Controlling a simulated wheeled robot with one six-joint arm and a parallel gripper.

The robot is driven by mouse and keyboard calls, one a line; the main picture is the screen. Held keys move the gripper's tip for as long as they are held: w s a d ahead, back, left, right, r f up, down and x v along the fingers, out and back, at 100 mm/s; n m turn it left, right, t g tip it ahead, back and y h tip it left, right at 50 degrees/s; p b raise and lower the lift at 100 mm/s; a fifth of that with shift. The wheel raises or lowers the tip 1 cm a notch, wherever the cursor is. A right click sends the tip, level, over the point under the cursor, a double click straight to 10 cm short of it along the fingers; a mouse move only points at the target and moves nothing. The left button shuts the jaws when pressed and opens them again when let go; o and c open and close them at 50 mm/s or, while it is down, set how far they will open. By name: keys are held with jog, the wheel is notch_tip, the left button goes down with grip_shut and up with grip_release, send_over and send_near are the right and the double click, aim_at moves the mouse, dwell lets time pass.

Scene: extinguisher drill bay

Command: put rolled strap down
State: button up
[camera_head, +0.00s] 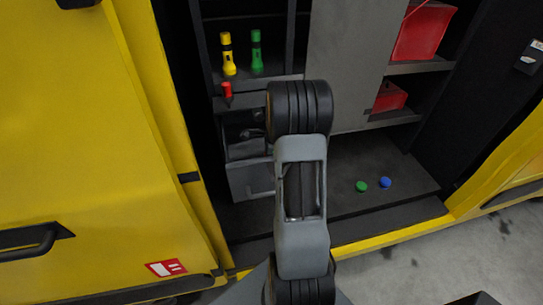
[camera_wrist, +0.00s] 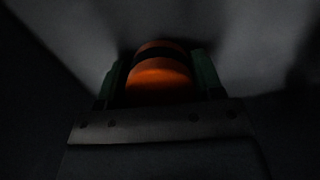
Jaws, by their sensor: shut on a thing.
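The rolled strap (camera_wrist: 160,77) is orange with a dark band across it and shows in the wrist view. My gripper (camera_wrist: 160,82) is shut on it, with one greenish finger on each side. The wrist view is very dark, so I cannot tell whether the strap touches a surface. In the head view my own arm covers the middle of the bay, and neither the gripper nor the strap can be seen there.
A yellow flashlight (camera_head: 228,55) and a green flashlight (camera_head: 257,52) stand on a left shelf; a red one (camera_head: 227,93) is lower. Red bins (camera_head: 422,32) (camera_head: 390,97) sit on right shelves. Green (camera_head: 361,186) and blue (camera_head: 385,182) caps lie on the bay floor (camera_head: 400,205).

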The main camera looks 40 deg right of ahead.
jog(key=shift+f, duration=0.15)
jog(key=o, duration=1)
jog(key=shift+o, duration=0.2)
notch_tip(320, 180, up, 12)
jog(key=d+b, duration=0.1)
jog(key=shift+s, duration=0.4)
